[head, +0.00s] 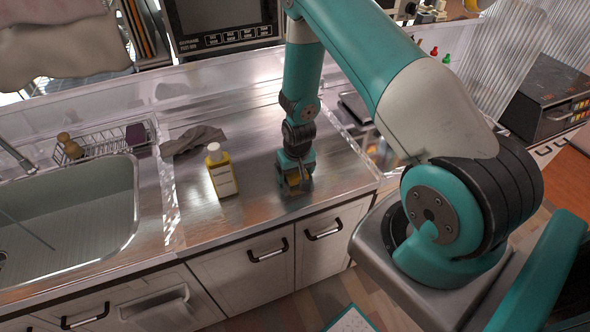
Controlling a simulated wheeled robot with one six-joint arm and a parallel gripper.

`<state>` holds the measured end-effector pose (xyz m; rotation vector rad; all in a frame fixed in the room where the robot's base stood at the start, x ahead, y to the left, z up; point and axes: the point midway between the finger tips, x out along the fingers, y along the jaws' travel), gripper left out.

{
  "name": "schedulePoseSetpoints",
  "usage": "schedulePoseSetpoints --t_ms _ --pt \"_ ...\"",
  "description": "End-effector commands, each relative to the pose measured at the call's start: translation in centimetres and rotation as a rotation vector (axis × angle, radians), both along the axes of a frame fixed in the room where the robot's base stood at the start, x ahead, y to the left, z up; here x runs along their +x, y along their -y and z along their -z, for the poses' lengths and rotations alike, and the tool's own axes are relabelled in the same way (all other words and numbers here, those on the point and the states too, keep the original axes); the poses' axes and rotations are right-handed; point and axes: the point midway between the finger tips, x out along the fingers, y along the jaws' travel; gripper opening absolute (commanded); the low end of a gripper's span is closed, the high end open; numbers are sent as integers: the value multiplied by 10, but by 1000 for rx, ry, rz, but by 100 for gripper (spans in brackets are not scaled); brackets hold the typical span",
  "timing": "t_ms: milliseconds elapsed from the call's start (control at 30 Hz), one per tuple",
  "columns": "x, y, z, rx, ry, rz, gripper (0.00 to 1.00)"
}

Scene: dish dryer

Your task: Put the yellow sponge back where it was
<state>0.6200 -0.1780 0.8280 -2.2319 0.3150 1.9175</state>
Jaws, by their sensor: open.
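My gripper (295,181) points down at the metal counter, right of the bottle and near the front edge. It is open. A small yellow-brown patch, which looks like the yellow sponge (294,179), shows between its fingers at counter height. The gripper hides most of it, so I cannot tell whether the fingers touch it. A wire rack (100,142) stands at the back edge of the sink. It holds a dark purple sponge-like block (136,134) at its right end and round brown items (70,147) at its left end.
A yellow bottle with a white cap (221,172) stands upright left of my gripper. A crumpled grey cloth (193,140) lies behind it. The sink (75,215) is at the left. Bare counter lies between bottle and gripper. A microwave (225,25) stands at the back.

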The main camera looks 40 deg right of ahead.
Motion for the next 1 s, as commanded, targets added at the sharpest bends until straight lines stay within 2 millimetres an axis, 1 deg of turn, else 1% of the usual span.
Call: schedulePoseSetpoints --t_ms 167,267,500,600,700,833,867,933,967,1000 --pt "0 0 -9 -1 2 0 87" --pt "-2 -1 -24 -1 3 0 87" --pt "-9 -3 -74 -1 6 0 87" --pt "-12 -4 -92 -1 5 0 87" --pt "-14 -4 -107 -1 4 0 87" --pt "-16 -5 -118 0 2 -1 87" --pt "-17 -6 -121 2 2 -3 87" --pt "-17 -15 -132 14 7 -21 87" --pt "-17 -21 -140 23 10 -36 87" --pt "-18 -33 -153 39 16 -64 87"
